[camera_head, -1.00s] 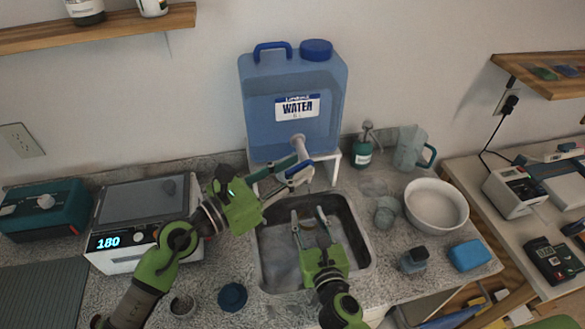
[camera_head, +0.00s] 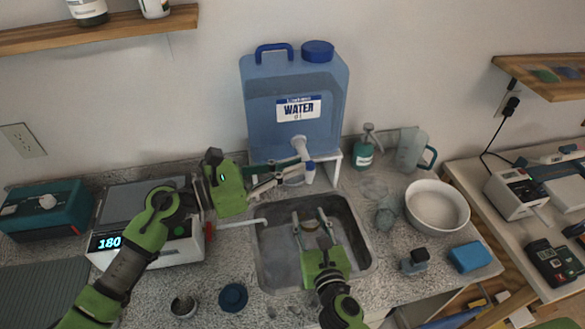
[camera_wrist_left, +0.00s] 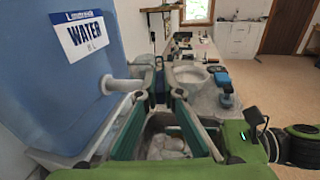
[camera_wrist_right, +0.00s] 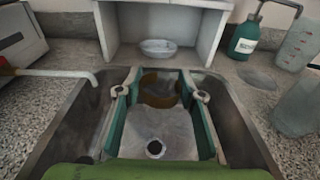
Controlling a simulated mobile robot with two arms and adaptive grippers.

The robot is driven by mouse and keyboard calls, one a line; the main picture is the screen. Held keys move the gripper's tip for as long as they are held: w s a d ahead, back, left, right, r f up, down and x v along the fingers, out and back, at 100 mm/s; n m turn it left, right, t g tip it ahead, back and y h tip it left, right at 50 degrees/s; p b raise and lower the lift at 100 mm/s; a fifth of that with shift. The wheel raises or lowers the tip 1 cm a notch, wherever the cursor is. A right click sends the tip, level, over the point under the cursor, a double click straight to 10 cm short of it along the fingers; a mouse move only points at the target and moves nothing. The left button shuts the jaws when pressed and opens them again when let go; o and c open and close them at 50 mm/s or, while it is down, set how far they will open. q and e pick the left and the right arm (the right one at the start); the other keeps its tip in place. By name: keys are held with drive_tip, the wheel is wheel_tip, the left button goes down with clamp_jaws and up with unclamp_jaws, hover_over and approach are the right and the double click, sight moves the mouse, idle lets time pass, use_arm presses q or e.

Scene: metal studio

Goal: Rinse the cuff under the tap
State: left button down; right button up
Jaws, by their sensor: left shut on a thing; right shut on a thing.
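The blue water jug (camera_head: 293,100) stands on a white stand behind the sink (camera_head: 268,265). Its tap (camera_head: 300,146) is pale with a blue part at the end; it also shows in the left wrist view (camera_wrist_left: 119,85). My left gripper (camera_head: 291,177) is shut at the tap's end, on what looks like its handle. My right gripper (camera_head: 309,214) points into the sink, below the tap, shut on the cuff (camera_head: 311,226). In the right wrist view the cuff (camera_wrist_right: 160,88) is a brownish curved band between the fingers. I cannot make out running water.
A thin white pipe (camera_head: 240,223) reaches over the sink's left rim. The scale-like device (camera_head: 170,249) stands left. A green bottle (camera_head: 363,154), clear jug (camera_head: 411,149), white bowl (camera_head: 437,207) and blue sponge (camera_head: 469,256) stand right.

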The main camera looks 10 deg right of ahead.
use_arm(q)
drive_tip(key=shift+w+f+m+g+h, duration=0.15)
drive_tip(key=shift+w+m+g, duration=0.1)
drive_tip(key=shift+m+g, duration=0.6)
drive_tip(key=shift+w+m+g+h, duration=0.2)
drive_tip(key=shift+m+g, duration=0.25)
drive_tip(key=shift+g, duration=0.7)
drive_tip(key=c, duration=2.2)
unclamp_jaws()
drive_tip(key=shift+o, duration=0.2)
drive_tip(key=shift+a, duration=0.15)
drive_tip(key=a, duration=1.2)
